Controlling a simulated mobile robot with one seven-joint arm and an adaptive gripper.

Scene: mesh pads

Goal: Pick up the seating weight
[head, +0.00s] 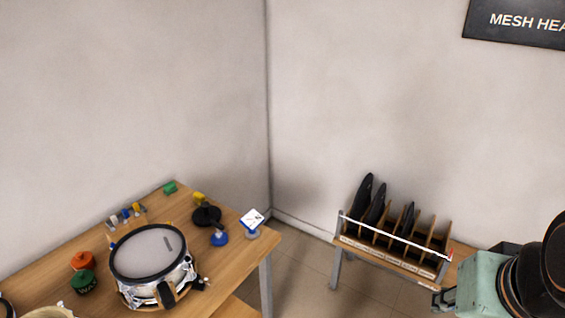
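I cannot tell for sure which thing is the seating weight. A black round piece (206,214) lies on the wooden table (236,262) behind and right of the drum, and it is the likeliest candidate. A small blue-based item (219,239) stands just in front of it. The drum (148,254) has a pale mesh head and a black rim. Part of my arm shows at the right edge, far from the table. My gripper's fingers do not show.
An orange item (82,261) and a dark green tub (83,282) stand left of the drum. A small white sign (252,219) stands near the table's right corner. A slotted rack (390,255) holds several black discs on another table. Floor shows between the tables.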

